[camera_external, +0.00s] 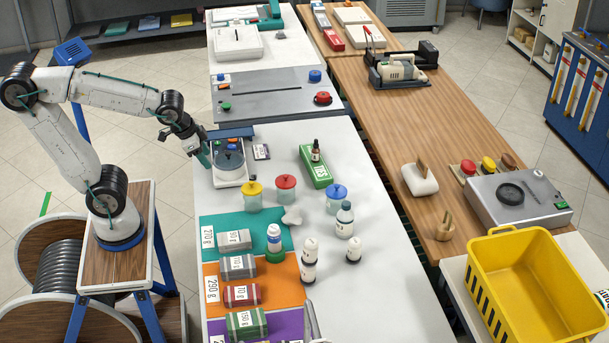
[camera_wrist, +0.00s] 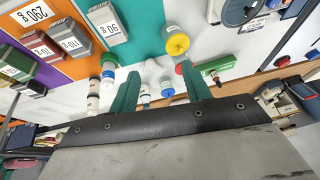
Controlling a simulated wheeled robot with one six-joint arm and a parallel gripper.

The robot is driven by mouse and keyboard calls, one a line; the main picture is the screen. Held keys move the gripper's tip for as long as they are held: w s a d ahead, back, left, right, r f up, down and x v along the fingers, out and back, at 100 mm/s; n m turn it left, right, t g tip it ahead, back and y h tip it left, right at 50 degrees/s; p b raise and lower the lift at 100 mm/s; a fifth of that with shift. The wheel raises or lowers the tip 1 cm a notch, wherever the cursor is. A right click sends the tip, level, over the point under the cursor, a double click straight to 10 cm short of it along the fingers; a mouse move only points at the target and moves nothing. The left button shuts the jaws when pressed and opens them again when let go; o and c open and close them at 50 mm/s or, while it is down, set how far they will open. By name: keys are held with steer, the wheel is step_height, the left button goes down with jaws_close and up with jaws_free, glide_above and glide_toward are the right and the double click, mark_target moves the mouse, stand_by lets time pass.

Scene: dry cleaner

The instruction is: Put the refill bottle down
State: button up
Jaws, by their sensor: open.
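My gripper (camera_external: 204,158) is open near the small scale with a round plate (camera_external: 230,165), at the left edge of the white table. Its two green fingers also show in the wrist view (camera_wrist: 160,72), with nothing held between them. Several bottles stand upright on the table, and I cannot tell which is the refill bottle. A blue-and-white bottle (camera_external: 274,236) stands on a green base. A dark dropper bottle (camera_external: 316,152) is at the green block (camera_external: 320,172).
Jars with yellow (camera_external: 252,188), red (camera_external: 286,182) and blue (camera_external: 336,191) lids stand mid-table. Labelled weight blocks (camera_external: 238,267) lie on coloured mats. A yellow crate (camera_external: 482,295) is at the right. The white table's front right (camera_external: 400,300) is clear.

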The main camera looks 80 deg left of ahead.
steer(key=s+d+g+h, duration=0.1)
steer(key=s+d+g, duration=0.1)
steer(key=s, duration=1.2)
steer(key=shift+g, duration=0.6)
steer(key=shift+d, duration=0.1)
